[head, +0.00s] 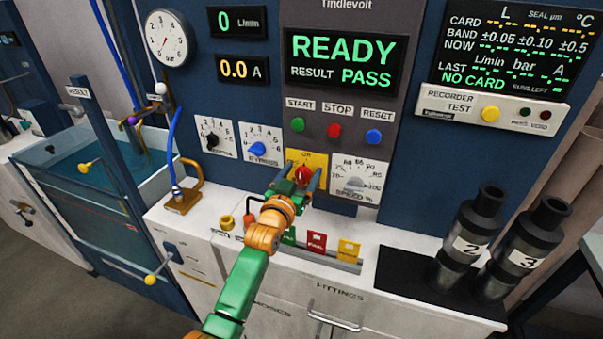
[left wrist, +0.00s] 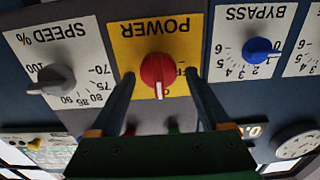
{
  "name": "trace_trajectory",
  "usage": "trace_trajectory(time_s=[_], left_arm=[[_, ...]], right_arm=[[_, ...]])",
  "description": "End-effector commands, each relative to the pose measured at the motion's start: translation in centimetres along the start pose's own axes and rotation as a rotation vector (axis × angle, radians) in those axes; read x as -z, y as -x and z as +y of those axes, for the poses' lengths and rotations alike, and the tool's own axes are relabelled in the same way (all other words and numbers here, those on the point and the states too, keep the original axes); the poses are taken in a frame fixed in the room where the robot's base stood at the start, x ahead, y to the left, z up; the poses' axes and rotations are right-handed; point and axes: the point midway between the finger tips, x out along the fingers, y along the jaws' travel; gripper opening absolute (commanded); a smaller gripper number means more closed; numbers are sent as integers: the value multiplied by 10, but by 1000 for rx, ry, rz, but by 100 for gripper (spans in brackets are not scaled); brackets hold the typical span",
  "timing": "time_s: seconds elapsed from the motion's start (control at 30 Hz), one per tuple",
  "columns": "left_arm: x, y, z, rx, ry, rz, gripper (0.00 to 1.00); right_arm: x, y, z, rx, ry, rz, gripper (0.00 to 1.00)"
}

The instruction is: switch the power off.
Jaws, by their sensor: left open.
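The red power knob (head: 303,176) sits on a yellow plate on the panel. In the left wrist view, which shows the panel upside down, the power knob (left wrist: 157,70) has a white pointer aimed down the picture, toward the panel's top. The end of a label shows beside it, partly hidden by a finger. My left gripper (head: 303,174) is open, its fingers on either side of the knob. In the left wrist view the left gripper (left wrist: 160,75) shows gaps between both fingers and the knob. My right gripper is not in view.
The grey speed dial (head: 355,185) and blue bypass knob (head: 257,149) flank the power plate. Start, stop and reset buttons (head: 334,130) are above. The display (head: 343,61) reads READY, PASS. Two dark cylinders (head: 463,238) marked 2 and 3 stand at right.

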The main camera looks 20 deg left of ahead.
Motion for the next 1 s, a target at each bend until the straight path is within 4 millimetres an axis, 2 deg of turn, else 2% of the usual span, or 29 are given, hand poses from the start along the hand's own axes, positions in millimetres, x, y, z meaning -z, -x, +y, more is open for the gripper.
trace_trajectory(time_s=[0.1, 0.13, 0.4, 0.77, 1.0], left_arm=[[0, 0, 0, 0, 0, 0, 80], [0, 0, 0, 0, 0, 0, 75], [0, 0, 0, 0, 0, -1, 2], [0, 0, 0, -1, 60, -1, 0], [0, 0, -3, 0, 231, -2, 0]], right_arm=[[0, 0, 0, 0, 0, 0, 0], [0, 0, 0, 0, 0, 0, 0], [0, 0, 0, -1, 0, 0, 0], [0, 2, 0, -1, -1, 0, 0], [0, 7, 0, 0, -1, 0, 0]])
